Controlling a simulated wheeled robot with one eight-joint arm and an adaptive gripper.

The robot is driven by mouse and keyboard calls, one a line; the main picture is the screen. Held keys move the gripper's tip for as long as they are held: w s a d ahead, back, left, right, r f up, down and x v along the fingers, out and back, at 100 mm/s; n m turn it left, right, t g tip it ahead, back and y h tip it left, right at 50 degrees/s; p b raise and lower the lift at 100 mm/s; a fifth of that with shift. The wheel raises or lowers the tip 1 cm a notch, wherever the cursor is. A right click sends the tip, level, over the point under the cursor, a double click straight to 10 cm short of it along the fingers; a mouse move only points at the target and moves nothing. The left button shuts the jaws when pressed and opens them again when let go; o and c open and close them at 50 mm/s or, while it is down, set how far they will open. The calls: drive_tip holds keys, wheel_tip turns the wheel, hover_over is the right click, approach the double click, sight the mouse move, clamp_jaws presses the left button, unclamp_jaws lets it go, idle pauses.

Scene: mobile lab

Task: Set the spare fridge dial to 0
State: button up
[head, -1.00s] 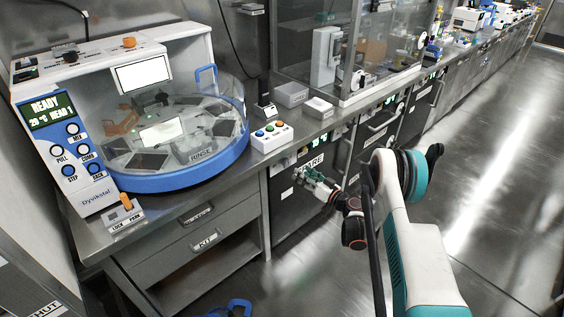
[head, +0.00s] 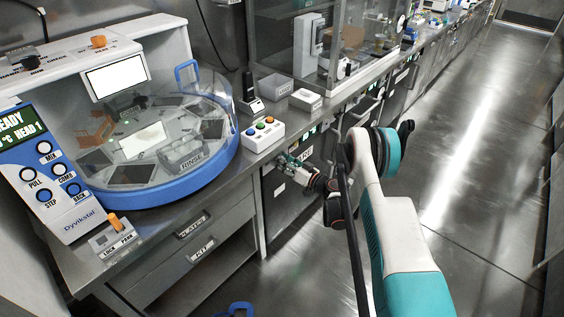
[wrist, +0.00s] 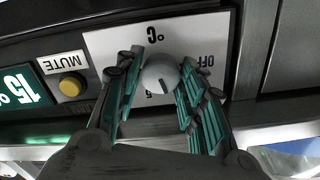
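The round grey dial (wrist: 160,74) sits on a white plate (wrist: 110,45) on the fridge front in the wrist view. The plate is upside down there, with "OFF", "°C" and a partly hidden "5" readable. A dark pointer mark shows on the dial's lower right side. My gripper (wrist: 162,75) has its green-padded fingers on both sides of the dial, and they appear to press on it. The fingers hide part of the scale. In the head view my gripper (head: 288,165) is at the fridge front (head: 285,195) below the counter; the dial is too small there to make out.
Left of the dial are a yellow MUTE button (wrist: 70,86) and a display (wrist: 22,88) reading about 15. In the head view a blue-rimmed machine (head: 150,200) and a button box (head: 263,134) stand on the counter above. The floor (head: 460,200) on the right is clear.

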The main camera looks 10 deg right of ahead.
drive_tip(key=c, duration=0.4)
drive_tip(key=shift+o, duration=0.2)
drive_tip(key=shift+m, duration=0.5)
drive_tip(key=shift+d+m, duration=0.1)
drive_tip(key=shift+m, duration=9.6)
